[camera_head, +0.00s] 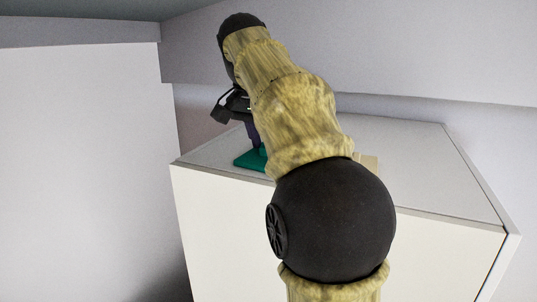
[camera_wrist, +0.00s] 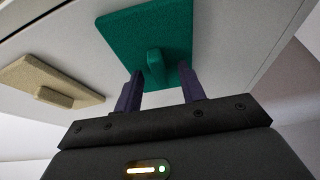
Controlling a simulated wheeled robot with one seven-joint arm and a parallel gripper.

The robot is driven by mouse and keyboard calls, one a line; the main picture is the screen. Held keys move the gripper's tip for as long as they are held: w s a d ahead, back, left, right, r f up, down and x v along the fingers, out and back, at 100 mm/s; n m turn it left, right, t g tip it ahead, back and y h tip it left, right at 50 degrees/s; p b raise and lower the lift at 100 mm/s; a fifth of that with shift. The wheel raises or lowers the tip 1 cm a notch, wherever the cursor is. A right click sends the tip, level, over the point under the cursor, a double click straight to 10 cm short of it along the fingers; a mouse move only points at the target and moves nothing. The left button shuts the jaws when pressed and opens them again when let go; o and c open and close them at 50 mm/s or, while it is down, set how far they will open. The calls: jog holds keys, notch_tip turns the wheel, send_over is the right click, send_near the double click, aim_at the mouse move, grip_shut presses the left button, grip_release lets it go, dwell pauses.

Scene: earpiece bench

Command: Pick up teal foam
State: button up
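The teal foam (camera_head: 245,160) is a flat piece lying on the white cabinet top near its front left edge, partly hidden behind my arm. In the wrist view the teal foam (camera_wrist: 160,27) shows a small raised block in its middle. My gripper (camera_wrist: 161,71) is open, its two dark purple fingers spread with the raised block between the fingertips in the picture. The block appears nearer the left finger, and a gap shows on the right. In the head view my gripper (camera_head: 253,138) points down at the foam; contact cannot be told.
A beige foam piece (camera_wrist: 48,82) with a similar raised block lies left of the teal one in the wrist view. In the head view it is mostly behind my arm. The cabinet top (camera_head: 420,155) is clear at right; a wall stands behind it.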

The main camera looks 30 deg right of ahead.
grip_shut()
jog(key=shift+r, duration=0.1)
dwell(0.3)
notch_tip(320, 180, up, 10)
jog(key=p, duration=0.3)
jog(key=shift+p, duration=0.4)
dwell(0.5)
